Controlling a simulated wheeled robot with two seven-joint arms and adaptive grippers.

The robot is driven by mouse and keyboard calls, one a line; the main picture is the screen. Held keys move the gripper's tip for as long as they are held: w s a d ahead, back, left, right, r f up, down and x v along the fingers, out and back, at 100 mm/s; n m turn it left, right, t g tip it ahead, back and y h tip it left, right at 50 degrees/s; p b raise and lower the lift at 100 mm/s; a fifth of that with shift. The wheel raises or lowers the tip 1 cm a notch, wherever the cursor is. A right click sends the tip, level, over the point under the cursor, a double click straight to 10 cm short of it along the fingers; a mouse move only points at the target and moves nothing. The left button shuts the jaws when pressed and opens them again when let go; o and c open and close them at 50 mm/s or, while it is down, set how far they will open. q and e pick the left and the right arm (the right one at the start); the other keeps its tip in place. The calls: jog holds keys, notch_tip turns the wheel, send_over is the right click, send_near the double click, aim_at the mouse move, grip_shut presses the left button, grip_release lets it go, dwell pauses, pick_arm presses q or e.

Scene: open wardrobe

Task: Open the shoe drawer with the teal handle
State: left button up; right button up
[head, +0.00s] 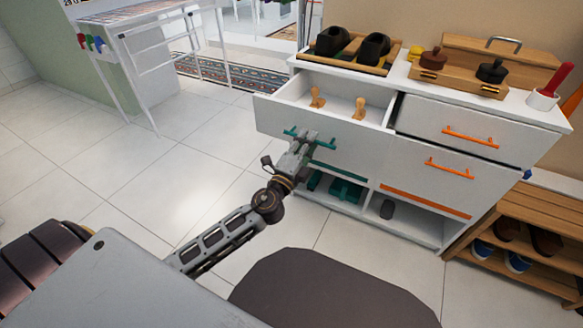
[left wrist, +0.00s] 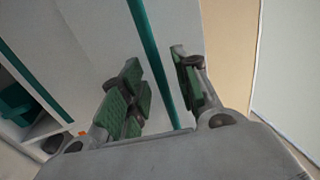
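The white drawer (head: 275,115) at the top left of the cabinet stands pulled out, with two wooden shoe trees inside. Its front carries a teal bar handle (head: 325,145), partly hidden by my left gripper (head: 299,146). In the left wrist view, the teal handle (left wrist: 152,58) runs between the two green-padded fingers of my left gripper (left wrist: 160,95). The fingers are apart, with a visible gap beside the bar; I cannot tell whether either pad touches it. My right gripper is in neither view.
A teal strip (head: 338,171) and open cubbies lie below. A tray of black shoes (head: 349,49) and a wooden box (head: 495,62) stand on top. A shoe rack (head: 530,235) is at right. Floor left of the cabinet is clear.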

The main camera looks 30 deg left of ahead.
pick_arm(q)
jog(key=s+f, duration=0.2)
jog(key=s, duration=0.8)
jog(key=shift+s+a, duration=0.15)
dwell(0.5)
dwell(0.5)
